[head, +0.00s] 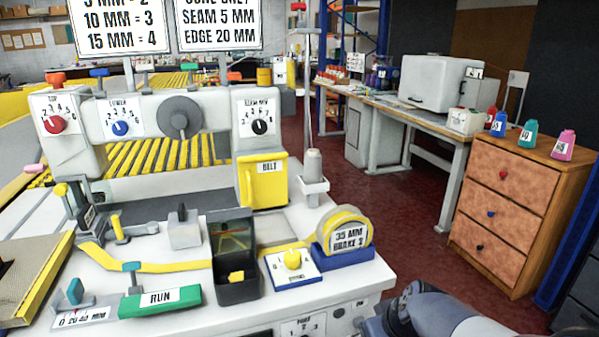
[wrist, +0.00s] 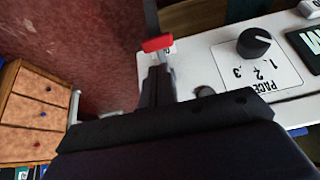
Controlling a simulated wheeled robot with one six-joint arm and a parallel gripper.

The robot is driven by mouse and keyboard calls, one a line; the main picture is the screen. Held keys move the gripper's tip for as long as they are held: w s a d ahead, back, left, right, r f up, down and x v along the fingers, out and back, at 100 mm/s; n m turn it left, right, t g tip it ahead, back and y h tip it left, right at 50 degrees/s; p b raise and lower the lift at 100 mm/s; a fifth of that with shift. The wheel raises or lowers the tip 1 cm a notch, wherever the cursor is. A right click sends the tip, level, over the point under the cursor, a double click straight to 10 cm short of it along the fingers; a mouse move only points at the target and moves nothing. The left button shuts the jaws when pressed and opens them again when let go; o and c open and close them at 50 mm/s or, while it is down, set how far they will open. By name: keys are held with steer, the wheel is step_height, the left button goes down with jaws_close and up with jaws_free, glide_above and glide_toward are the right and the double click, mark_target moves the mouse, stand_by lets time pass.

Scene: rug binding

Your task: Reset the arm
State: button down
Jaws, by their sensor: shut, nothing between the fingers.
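My arm (head: 435,312) shows at the lower right of the head view, beside the front right corner of the white binding machine (head: 360,282). My gripper's fingers are not clear in that view. In the wrist view the dark body of my gripper (wrist: 158,85) fills the bottom, and its narrow fingers appear together with nothing held. A red piece (wrist: 157,43) shows just past the fingertips; I cannot tell whether they touch it. The black PACE dial (wrist: 254,43) on a white panel lies to the right of the fingers, apart from them.
The machine top carries a green RUN bar (head: 160,301), a dark open bin (head: 235,262) and a yellow tape roll (head: 345,232).

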steer(key=p, duration=0.2)
steer(key=shift+w+a+r+g+p, duration=0.2)
steer(key=shift+r+g+p, duration=0.1)
steer(key=shift+r, duration=0.05)
steer(key=shift+w+r+p, duration=0.1)
steer(key=shift+p, duration=0.3)
steer(key=g+p, duration=0.1)
steer(key=p, duration=0.2)
steer(key=w+r+g+h+p, duration=0.1)
steer(key=p, duration=0.2)
steer(key=shift+a+p, duration=0.2)
steer(key=shift+p, duration=0.2)
steer(key=shift+w+r+g+p, duration=0.1)
steer(key=shift+w+g+p, duration=0.1)
steer(key=shift+g+p, duration=0.35)
steer(key=shift+w+p, duration=0.1)
steer(key=shift+p, duration=0.4)
